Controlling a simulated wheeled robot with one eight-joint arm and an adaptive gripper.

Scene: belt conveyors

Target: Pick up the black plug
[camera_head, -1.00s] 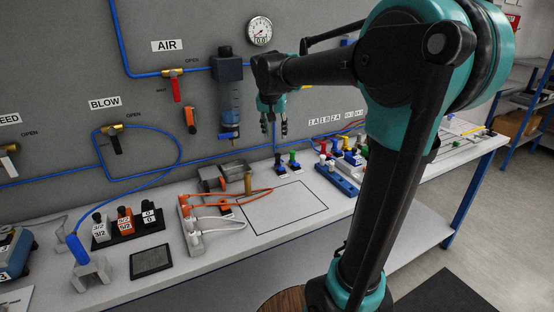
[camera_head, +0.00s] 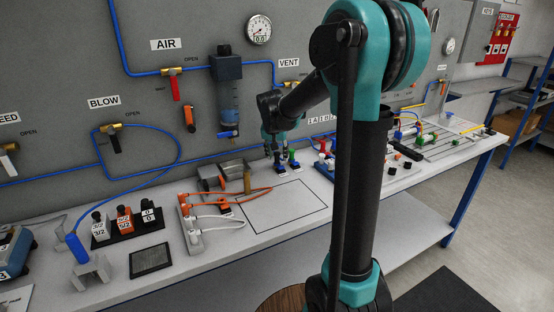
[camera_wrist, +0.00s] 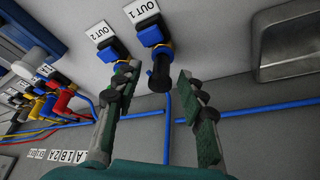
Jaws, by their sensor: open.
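The black plug (camera_wrist: 160,76) stands on the blue OUT 1 fitting (camera_wrist: 151,36) in the wrist view. It shows between my two fingers, with visible gaps to the sides. My gripper (camera_wrist: 156,75) is open and empty. In the head view my gripper (camera_head: 276,147) points down over the black plug's spot at the back of the bench, and the plug is mostly hidden there. The blue OUT 2 fitting (camera_wrist: 107,50) is beside it in the wrist view, and my left finger overlaps its plug. A green-topped plug (camera_head: 292,156) stands just right in the head view.
A grey metal tray (camera_head: 234,168) and a wooden-looking peg (camera_head: 247,181) stand left of my gripper. Blue tubing (camera_wrist: 230,113) runs behind. Coloured fittings crowd the bench to the right. The outlined square (camera_head: 285,208) in front is clear.

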